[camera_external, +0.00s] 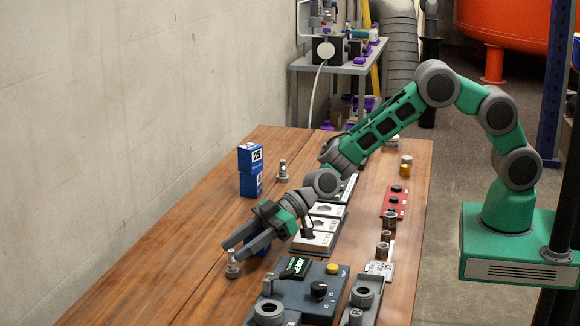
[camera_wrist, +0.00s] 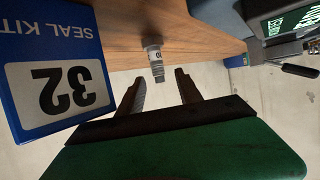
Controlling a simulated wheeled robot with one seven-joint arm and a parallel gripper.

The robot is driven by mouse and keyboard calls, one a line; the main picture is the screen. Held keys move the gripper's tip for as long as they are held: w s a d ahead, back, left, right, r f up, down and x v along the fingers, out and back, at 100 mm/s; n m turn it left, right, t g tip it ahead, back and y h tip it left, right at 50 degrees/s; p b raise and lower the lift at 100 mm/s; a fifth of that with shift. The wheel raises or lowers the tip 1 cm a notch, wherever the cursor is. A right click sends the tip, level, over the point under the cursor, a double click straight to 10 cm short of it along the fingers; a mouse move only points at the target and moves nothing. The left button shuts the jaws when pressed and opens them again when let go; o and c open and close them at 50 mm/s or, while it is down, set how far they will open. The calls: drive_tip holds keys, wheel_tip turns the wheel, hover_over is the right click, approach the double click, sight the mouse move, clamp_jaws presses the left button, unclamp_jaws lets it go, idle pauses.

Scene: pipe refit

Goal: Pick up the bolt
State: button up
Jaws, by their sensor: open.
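In the wrist view the same part (camera_wrist: 156,65) shows a pale band with a dark mark and a narrower end towards me. My gripper (camera_wrist: 160,76) is open, one finger on each side of that part's line. The part lies just beyond the fingertips; I see no contact. A similar grey part (camera_external: 283,171) stands farther back, beside a blue box.
A blue seal kit box marked 32 (camera_wrist: 52,72) stands close on the left in the wrist view. A grey device with a green display (camera_external: 296,267) sits right of my gripper. Stacked blue boxes (camera_external: 251,158) stand farther back. The table's front left is clear.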

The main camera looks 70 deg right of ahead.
drive_tip(key=shift+c, duration=0.5)
clamp_jaws()
drive_tip(key=shift+r, duration=0.1)
